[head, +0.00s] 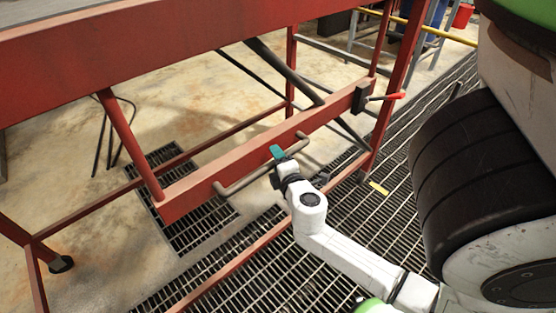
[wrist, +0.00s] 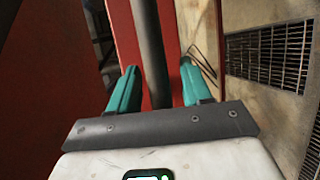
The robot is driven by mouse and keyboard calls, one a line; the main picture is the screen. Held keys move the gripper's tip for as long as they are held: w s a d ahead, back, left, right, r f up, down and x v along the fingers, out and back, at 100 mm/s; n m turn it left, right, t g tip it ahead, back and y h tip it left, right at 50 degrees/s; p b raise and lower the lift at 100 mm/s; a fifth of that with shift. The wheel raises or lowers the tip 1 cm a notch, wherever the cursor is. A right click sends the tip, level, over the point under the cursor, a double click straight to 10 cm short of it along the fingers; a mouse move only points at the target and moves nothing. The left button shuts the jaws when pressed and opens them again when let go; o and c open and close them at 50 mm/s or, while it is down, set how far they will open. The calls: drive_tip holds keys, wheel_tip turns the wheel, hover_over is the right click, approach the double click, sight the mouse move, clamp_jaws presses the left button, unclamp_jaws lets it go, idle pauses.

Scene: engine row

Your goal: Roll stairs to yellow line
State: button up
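The stairs' red metal frame (head: 215,180) fills the left and middle of the head view. A grey bar handle (head: 245,177) runs along its lower red beam; it also shows in the wrist view (wrist: 150,45). My gripper (head: 278,154) is at the right part of this handle. In the wrist view its teal fingers (wrist: 158,78) stand apart on both sides of the bar, with gaps visible, so it is open around the bar. A short yellow mark (head: 378,188) lies on the floor grating right of the frame; I cannot tell whether it is the yellow line.
A red-tipped lever (head: 385,97) sticks out from the frame's right post. A large dark wheel-like body (head: 475,160) takes up the right side. Floor gratings (head: 270,270) lie below my arm. A yellow rail (head: 445,35), and blue and red containers, stand at the back right.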

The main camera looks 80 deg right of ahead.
drive_tip(key=shift+s, duration=0.15)
drive_tip(key=shift+s+a+r, duration=0.1)
drive_tip(key=shift+s+a, duration=0.1)
drive_tip(key=b+v, duration=0.2)
drive_tip(key=v, duration=0.8)
drive_tip(key=shift+w+a, duration=0.1)
drive_tip(key=shift+w, duration=0.05)
